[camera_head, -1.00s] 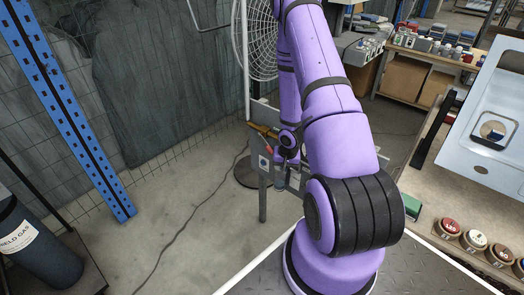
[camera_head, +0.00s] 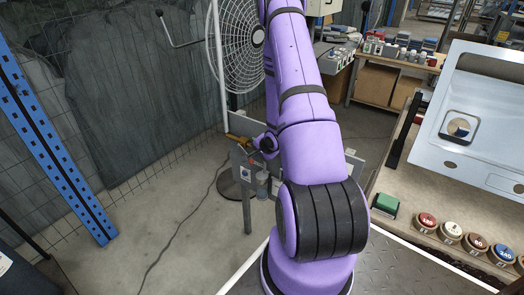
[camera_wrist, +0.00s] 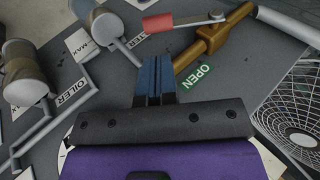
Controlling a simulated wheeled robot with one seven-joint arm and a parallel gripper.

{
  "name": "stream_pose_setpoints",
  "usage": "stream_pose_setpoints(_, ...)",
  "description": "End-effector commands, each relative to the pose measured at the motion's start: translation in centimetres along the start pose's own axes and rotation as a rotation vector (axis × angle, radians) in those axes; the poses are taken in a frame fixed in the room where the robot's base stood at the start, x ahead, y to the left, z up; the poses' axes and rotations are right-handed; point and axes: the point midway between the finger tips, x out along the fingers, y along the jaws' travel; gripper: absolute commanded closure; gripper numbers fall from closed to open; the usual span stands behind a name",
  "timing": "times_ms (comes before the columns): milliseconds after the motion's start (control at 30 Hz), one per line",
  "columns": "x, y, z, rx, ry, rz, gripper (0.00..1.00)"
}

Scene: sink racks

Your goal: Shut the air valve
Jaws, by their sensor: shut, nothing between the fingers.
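The air valve is a brass body (camera_wrist: 207,42) on a pipe in the wrist view, with a silver lever ending in a red grip (camera_wrist: 170,21). The red grip points left from the pivot. A green OPEN label (camera_wrist: 194,76) lies just below the valve. My gripper (camera_wrist: 154,60) has its blue fingers together and empty, below the red grip and left of the brass body; contact does not show. In the head view, the brass valve (camera_head: 238,139) sits atop the stand at the left of my arm. My fingertips are hidden there.
Bowl-and-pipe fittings marked OILER (camera_wrist: 70,95) stand left of my fingers. The stand's grey panel (camera_head: 243,163) holds the valve. A fan (camera_head: 240,45) is behind it. A sink (camera_head: 470,120) and labelled round buttons (camera_head: 450,232) are at right. Floor at left is open.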

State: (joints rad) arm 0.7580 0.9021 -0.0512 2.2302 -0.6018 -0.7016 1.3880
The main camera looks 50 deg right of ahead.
Motion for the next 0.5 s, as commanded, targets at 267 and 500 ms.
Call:
stream_pose_setpoints(267, 4.8, 0.0, 0.1, -0.003, -0.001, 0.002, 1.0)
stream_pose_setpoints(500, 6.8, 0.1, 0.1, -0.002, -0.001, 0.002, 1.0)
